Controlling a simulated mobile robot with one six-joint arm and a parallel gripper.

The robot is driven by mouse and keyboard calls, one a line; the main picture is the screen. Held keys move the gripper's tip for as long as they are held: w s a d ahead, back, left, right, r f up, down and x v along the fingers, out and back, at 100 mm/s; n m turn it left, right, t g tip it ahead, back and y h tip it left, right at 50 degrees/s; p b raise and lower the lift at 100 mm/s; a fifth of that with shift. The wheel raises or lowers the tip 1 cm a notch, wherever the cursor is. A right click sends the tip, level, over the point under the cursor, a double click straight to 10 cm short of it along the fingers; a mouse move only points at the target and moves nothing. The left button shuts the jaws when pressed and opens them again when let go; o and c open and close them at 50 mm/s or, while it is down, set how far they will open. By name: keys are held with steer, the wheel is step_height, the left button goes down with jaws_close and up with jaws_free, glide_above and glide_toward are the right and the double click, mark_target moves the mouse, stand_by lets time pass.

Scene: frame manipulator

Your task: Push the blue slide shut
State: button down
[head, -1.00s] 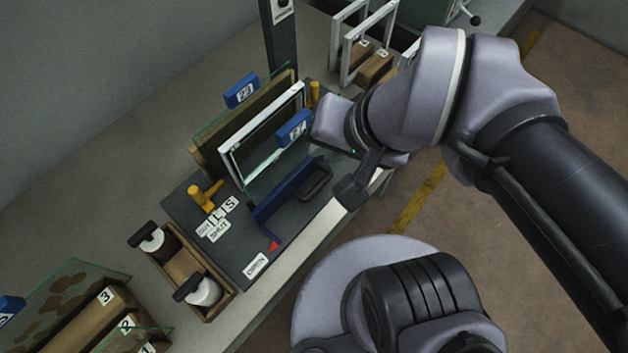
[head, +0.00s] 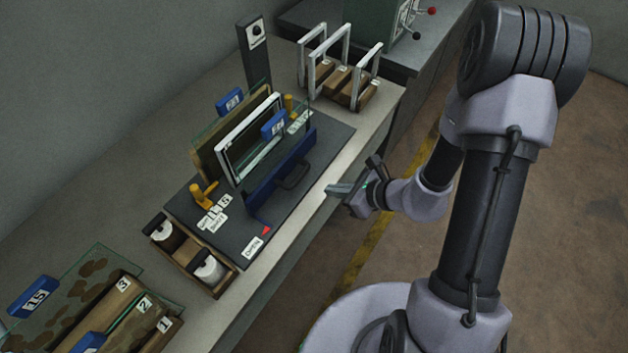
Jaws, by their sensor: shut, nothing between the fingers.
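The blue slide (head: 264,186) is a long blue bar with a black loop handle (head: 296,176). It lies on the dark base board (head: 300,205) along the near side of a white-framed pane (head: 222,150). A red pointer (head: 266,230) sits by the slide's near end, close to the OPEN label (head: 252,246). The SHUT label (head: 216,225) is farther left. My gripper (head: 332,189) is shut and empty, to the right of the handle and apart from it, by the table's front edge.
Yellow clamps (head: 203,193) stand beside the pane. A wooden tray with two rolls (head: 208,271) is at the board's near end. White frames (head: 345,65) stand behind, and a numbered rack (head: 120,300) is at lower left. The floor at right is open.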

mark_target(287, 173)
steer(key=x, duration=0.4)
steer(key=shift+s+f+b, duration=0.1)
steer(key=shift+b, duration=0.3)
steer(key=shift+w+a+r, duration=0.25)
steer(key=shift+w+a, duration=0.2)
steer(key=shift+a, duration=0.05)
steer(key=shift+w+a+r, duration=0.2)
steer(key=shift+w+a, duration=0.2)
steer(key=shift+a, duration=0.1)
steer(key=shift+w+a+r, duration=0.15)
steer(key=shift+w+a, duration=0.2)
steer(key=shift+a, duration=0.1)
steer(key=w+a, duration=0.2)
steer(key=a, duration=0.1)
steer(key=shift+w+a, duration=0.2)
steer(key=shift+w, duration=0.1)
